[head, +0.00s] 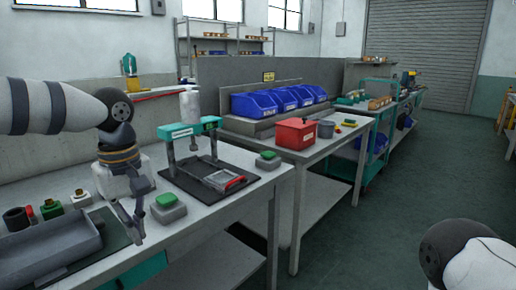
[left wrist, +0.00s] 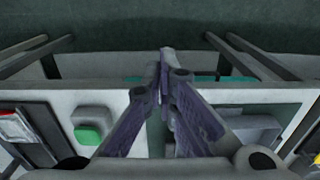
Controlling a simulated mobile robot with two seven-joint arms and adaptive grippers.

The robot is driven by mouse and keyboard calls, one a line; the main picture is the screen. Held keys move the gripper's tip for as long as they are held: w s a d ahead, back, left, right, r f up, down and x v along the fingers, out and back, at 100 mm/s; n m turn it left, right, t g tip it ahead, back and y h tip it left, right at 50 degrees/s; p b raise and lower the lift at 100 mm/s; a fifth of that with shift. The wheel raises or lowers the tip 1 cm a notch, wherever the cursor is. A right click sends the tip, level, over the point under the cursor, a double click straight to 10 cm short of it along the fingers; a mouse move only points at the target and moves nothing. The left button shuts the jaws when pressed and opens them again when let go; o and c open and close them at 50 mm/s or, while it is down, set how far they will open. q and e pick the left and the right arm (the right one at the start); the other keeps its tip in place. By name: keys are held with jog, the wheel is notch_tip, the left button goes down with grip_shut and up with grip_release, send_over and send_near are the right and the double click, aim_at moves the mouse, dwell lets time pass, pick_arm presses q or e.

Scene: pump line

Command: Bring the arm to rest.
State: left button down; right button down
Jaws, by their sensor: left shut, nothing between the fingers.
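My left arm comes in from the left in the head view and bends down over the near bench (head: 225,195). My left gripper (head: 132,222) hangs above the bench's front part, between a grey trough-like fixture (head: 50,250) and a green-topped button box (head: 168,205). In the left wrist view the two fingers (left wrist: 165,70) meet at their tips with nothing between them. The button box also shows in that view (left wrist: 90,130), left of the fingers. Part of my right arm shows at the head view's lower right; its gripper is out of view.
A teal-framed press (head: 192,130) stands behind the gripper on a black base. Small coloured parts (head: 50,208) sit at the left. A second bench (head: 300,150) holds a red box (head: 295,133) and blue bins (head: 280,100). The floor (head: 400,200) to the right is clear.

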pick_arm(q)
jog(key=s+a+f+m+t+y, duration=0.1)
jog(key=s+a+f+y, duration=0.1)
jog(key=f, duration=0.6)
jog(key=s+a+f+m+t+y, duration=0.1)
jog(key=s+a+f+m+y, duration=0.1)
jog(key=f, duration=0.6)
jog(key=s+a+f+m+t+y, duration=0.1)
jog(key=s+a+f+y, duration=0.1)
jog(key=f, duration=0.6)
jog(key=s+d+f+m+g+h, duration=0.1)
jog(key=s+d+f+m+h, duration=0.1)
jog(key=s+f, duration=0.5)
jog(key=s+d+f+m+h, duration=0.2)
jog(key=s+d, duration=0.1)
jog(key=s, duration=0.8)
jog(key=s+d+m+g+h, duration=0.1)
jog(key=s+g, duration=0.3)
jog(key=s, duration=1.1)
jog(key=shift+s+r+h, duration=0.35)
jog(key=shift+r+h, duration=0.1)
jog(key=shift+h, duration=0.05)
jog(key=shift+d, duration=0.1)
